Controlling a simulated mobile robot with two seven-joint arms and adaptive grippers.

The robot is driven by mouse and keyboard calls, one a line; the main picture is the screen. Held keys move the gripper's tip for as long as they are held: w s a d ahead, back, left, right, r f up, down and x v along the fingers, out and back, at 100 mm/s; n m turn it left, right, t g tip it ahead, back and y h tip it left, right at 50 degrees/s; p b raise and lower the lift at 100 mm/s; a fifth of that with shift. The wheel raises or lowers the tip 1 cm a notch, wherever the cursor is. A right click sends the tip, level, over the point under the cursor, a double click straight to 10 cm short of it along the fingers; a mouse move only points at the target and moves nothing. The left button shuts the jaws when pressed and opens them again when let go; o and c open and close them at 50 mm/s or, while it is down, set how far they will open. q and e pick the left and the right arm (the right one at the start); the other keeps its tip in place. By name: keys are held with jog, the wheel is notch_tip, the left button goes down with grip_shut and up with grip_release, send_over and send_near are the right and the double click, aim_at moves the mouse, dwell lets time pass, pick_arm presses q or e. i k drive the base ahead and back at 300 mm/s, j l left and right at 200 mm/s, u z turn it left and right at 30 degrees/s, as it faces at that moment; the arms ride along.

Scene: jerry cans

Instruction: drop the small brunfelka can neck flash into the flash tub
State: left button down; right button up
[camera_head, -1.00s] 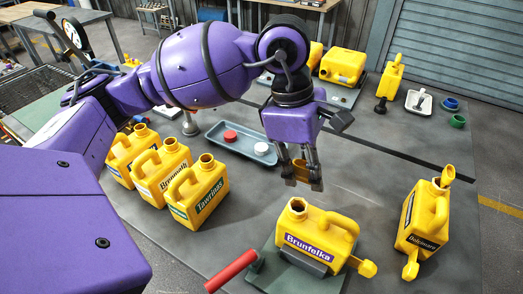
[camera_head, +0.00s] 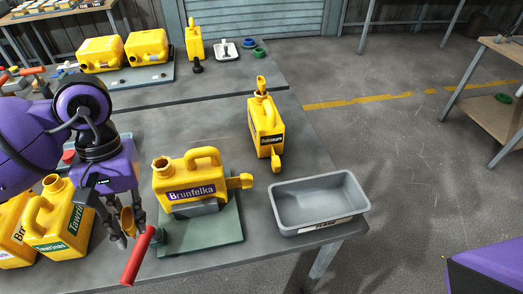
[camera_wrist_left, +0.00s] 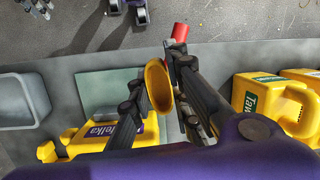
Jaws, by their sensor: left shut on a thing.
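My left gripper (camera_head: 130,231) is shut on a small yellow-orange cup-like piece, the neck flash (camera_head: 127,221). The left wrist view shows the flash (camera_wrist_left: 158,86) between the two dark fingers. The gripper is to the left of the yellow Brunfelka can (camera_head: 190,178), near a red handle. The can is upright, with its neck open at top left and a yellow tab at its right side. The grey flash tub (camera_head: 318,228) is at the table's right front, apart from the gripper; its inside looks empty. The tub (camera_wrist_left: 22,100) also shows at the left of the left wrist view.
The Brunfelka can stands on a green fixture (camera_head: 226,224) with a red handle (camera_head: 138,256) at its left. Another yellow can (camera_head: 265,130) with tabs stands behind the tub. The Tawrinas can (camera_head: 62,220) stands left of my gripper. Table is clear between the fixture and the tub.

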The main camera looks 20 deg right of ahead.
aim_at(344, 212)
jog(key=z, duration=1.05)
jog(key=i+j+z, duration=0.25)
jog(key=i+j, duration=0.15)
